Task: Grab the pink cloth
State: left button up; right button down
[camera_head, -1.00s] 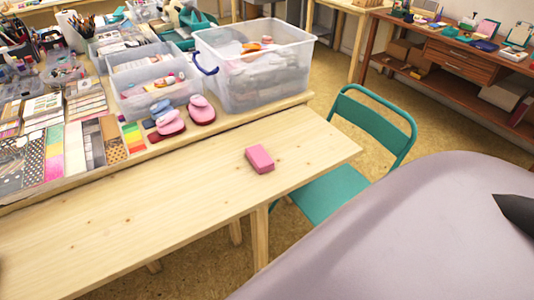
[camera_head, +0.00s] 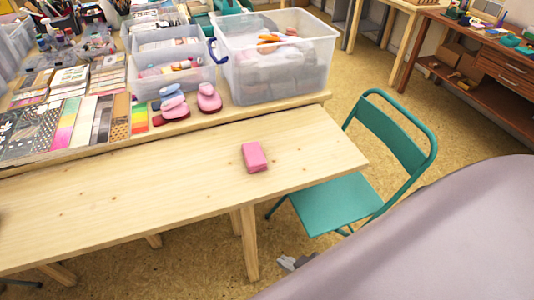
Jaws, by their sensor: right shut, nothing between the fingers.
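The pink cloth (camera_head: 254,157) looks like a small, thick rectangular block and lies flat on the bare front part of the wooden table (camera_head: 130,195), near its right end. Nothing touches it. My right gripper (camera_head: 289,263) shows only as a small grey piece at the bottom, below the table's right end and beside a table leg. Most of it is hidden by the large pale surface at lower right. It is shut and empty, well apart from the cloth. My left gripper is not clearly in view.
A green folding chair (camera_head: 345,204) stands right of the table. Pink stampers (camera_head: 209,98), a large clear bin (camera_head: 276,77) and smaller bins (camera_head: 177,80) stand behind the cloth on a raised board. The tabletop around the cloth is clear.

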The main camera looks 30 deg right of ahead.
aim_at(256, 161)
jog(key=k+l, duration=0.1)
jog(key=l, duration=1.55)
jog(key=i+l, duration=0.2)
jog(key=l, duration=0.15)
